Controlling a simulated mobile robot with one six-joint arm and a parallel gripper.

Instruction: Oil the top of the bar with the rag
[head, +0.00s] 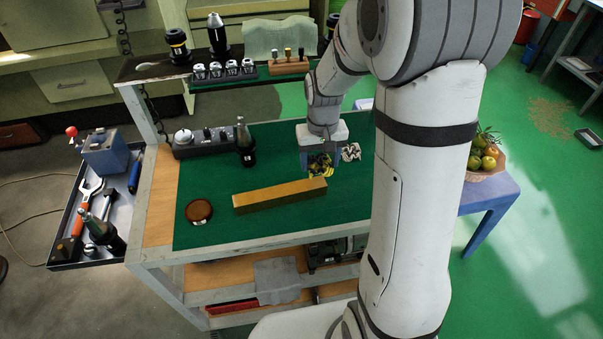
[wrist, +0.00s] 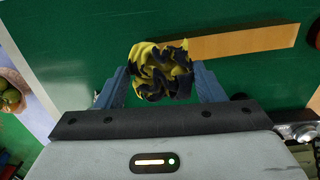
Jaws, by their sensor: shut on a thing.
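The bar (head: 279,196) is a long pale wooden block lying on the green mat; it also shows in the wrist view (wrist: 245,42). My gripper (head: 322,158) is shut on a crumpled yellow and black rag (wrist: 162,72), which bunches out between its blue-grey fingers. In the head view the rag (head: 319,166) is just behind the right end of the bar. In the wrist view it overlaps the bar's left end. I cannot tell whether rag and bar touch. A round brown tin or dish (head: 199,211) sits on the mat, left of the bar.
A dark bottle (head: 245,145) and a grey control box (head: 202,142) stand behind the bar. A crumpled grey-white thing (head: 351,152) lies right of my gripper. A raised shelf (head: 150,72) with tool holders runs along the back. The green mat (head: 270,228) is clear in front of the bar.

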